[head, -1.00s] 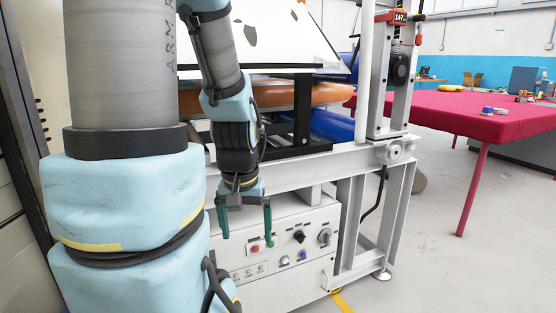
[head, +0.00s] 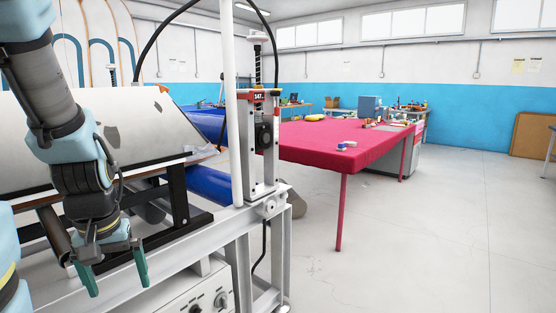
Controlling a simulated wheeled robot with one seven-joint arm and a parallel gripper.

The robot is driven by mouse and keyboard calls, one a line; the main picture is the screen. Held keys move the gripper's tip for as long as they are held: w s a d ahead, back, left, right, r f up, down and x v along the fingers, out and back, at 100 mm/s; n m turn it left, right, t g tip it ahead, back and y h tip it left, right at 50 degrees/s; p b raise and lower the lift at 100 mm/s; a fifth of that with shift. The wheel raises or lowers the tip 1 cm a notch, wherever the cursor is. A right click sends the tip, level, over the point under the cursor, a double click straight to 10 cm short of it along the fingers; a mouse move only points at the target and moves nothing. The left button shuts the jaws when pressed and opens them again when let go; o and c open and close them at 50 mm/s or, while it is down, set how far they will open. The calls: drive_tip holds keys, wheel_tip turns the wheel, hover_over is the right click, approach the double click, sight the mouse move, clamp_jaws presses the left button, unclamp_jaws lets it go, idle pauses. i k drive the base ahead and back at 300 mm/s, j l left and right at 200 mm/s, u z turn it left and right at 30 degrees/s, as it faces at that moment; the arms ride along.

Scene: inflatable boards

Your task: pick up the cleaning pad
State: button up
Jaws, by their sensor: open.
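I cannot make out the cleaning pad for certain. Small items lie on the red-covered table (head: 325,155), too small to identify: a blue-and-white one (head: 347,145) near the front edge, a yellow one (head: 315,118) further back, and several more at the far right end. My gripper (head: 118,290) hangs at the lower left with its two green fingers apart and pointing down. It is empty, in front of the white machine frame and far from the table.
The white machine frame (head: 190,255) with its upright post stands between my gripper and the table. A tilted pale panel (head: 150,120) and a blue roll (head: 210,185) are on it. The grey floor (head: 420,240) on the right is clear. A brown board leans at the far right wall.

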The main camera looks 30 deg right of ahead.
sight(342, 145)
drive_tip(key=z, duration=1.05)
drive_tip(key=i+l+z, duration=0.3)
drive_tip(key=i+l, duration=0.15)
drive_tip(key=l, duration=0.25)
drive_tip(key=i+l+z, duration=0.35)
drive_tip(key=i+l, duration=0.2)
drive_tip(key=i+l+z, duration=0.2)
drive_tip(key=i, duration=0.75)
drive_tip(key=i+l+z, duration=0.2)
drive_tip(key=i, duration=0.8)
drive_tip(key=i+u, duration=0.5)
drive_tip(key=i+l+u, duration=0.25)
drive_tip(key=i+u, duration=0.2)
drive_tip(key=i, duration=0.2)
drive_tip(key=i+u, duration=0.2)
drive_tip(key=u, duration=0.2)
drive_tip(key=i+u, duration=0.25)
drive_tip(key=u, duration=0.15)
drive_tip(key=i+l+u, duration=0.15)
drive_tip(key=u, duration=0.25)
drive_tip(key=i+l+u, duration=0.15)
drive_tip(key=u, duration=0.25)
drive_tip(key=i+l+u, duration=0.25)
drive_tip(key=u, duration=0.15)
